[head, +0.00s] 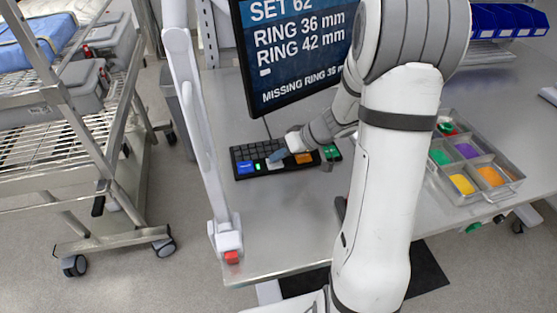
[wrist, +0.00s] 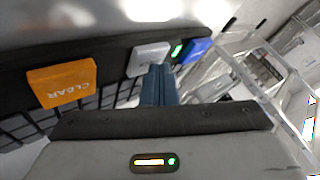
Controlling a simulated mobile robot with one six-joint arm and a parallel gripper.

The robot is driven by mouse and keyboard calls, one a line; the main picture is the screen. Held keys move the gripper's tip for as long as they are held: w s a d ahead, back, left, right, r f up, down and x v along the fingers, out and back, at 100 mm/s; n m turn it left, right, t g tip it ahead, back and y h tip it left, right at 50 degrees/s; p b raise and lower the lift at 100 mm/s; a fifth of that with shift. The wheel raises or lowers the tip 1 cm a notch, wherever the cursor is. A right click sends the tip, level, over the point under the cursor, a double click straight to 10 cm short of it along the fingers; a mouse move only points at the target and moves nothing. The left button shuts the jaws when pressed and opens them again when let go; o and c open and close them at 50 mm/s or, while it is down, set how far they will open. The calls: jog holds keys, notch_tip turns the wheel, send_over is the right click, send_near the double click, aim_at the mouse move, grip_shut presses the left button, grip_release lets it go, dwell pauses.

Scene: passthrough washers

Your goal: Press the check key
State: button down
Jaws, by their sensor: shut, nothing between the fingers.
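A black keyboard (head: 262,150) lies on the grey table under the screen. A small green light (wrist: 178,50) glows between the pale and blue keys. I cannot read which key is the check key. My gripper (wrist: 158,70) is shut and empty, its blue-grey fingertips at the pale key's near edge. It also shows over the keyboard in the head view (head: 275,159); I cannot tell whether it touches the key.
A screen (head: 295,45) reads SET 62, RING 36 mm, RING 42 mm, and a missing ring line. A grey tray (head: 480,191) with coloured compartments stands at the right. A white post (head: 195,125) with a red button (head: 232,257) stands left of the keyboard.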

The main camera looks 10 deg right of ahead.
aim_at(279, 163)
jog(key=shift+r, duration=0.85)
jog(key=shift+r, duration=0.1)
jog(key=shift+r+p, duration=0.95)
jog(key=shift+r, duration=1.5)
jog(key=s+r+m+h, duration=0.2)
jog(key=s+r+h, duration=0.2)
jog(key=s, duration=0.6)
jog(key=s+r+m+h, duration=0.2)
jog(key=s+r+h, duration=0.2)
jog(key=s, duration=0.7)
jog(key=shift+r+g, duration=0.15)
jog(key=shift+g, duration=0.15)
